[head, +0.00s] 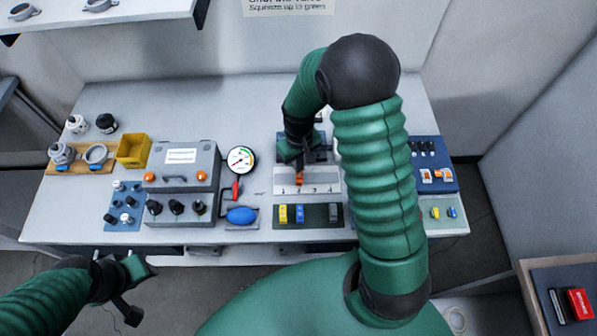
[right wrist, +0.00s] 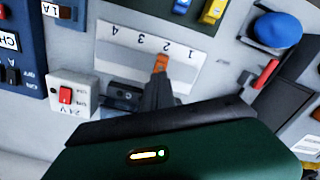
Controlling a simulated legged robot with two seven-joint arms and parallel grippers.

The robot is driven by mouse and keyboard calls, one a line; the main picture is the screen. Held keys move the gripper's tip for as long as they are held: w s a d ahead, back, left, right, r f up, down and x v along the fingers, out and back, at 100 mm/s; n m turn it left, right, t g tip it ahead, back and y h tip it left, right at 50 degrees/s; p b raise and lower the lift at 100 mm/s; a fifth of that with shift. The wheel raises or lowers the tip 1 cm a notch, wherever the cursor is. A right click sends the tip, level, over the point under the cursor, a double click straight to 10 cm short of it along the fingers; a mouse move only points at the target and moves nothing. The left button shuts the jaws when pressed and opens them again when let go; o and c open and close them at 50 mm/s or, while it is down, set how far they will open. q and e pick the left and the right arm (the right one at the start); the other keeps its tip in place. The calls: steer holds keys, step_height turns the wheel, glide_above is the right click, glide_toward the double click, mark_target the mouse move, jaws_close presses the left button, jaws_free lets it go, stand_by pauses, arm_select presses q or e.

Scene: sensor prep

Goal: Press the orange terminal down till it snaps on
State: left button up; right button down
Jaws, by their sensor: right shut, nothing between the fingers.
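The orange terminal (head: 299,179) is small and sits by the number 2 on a pale plate (head: 280,184) marked 1 to 4. It also shows in the right wrist view (right wrist: 160,63), at the tips of my dark fingers. My right gripper (head: 298,163) is shut with nothing between its fingers, right at the terminal; it also shows in the right wrist view (right wrist: 159,80). I cannot tell whether the tips touch the terminal, and its underside is hidden. My left gripper (head: 136,283) hangs in front of the bench at lower left, away from the terminal; its jaws are unclear.
A dark tray (head: 316,215) with yellow, blue and grey blocks lies in front of the plate. To the left are a blue oval bulb (head: 241,215), a gauge (head: 241,159) and a grey box (head: 183,165). A white switch box (right wrist: 68,93) stands close to my right gripper.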

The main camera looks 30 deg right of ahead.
step_height(320, 180, up, 6)
steer(key=p, duration=0.4)
steer(key=shift+p, duration=0.4)
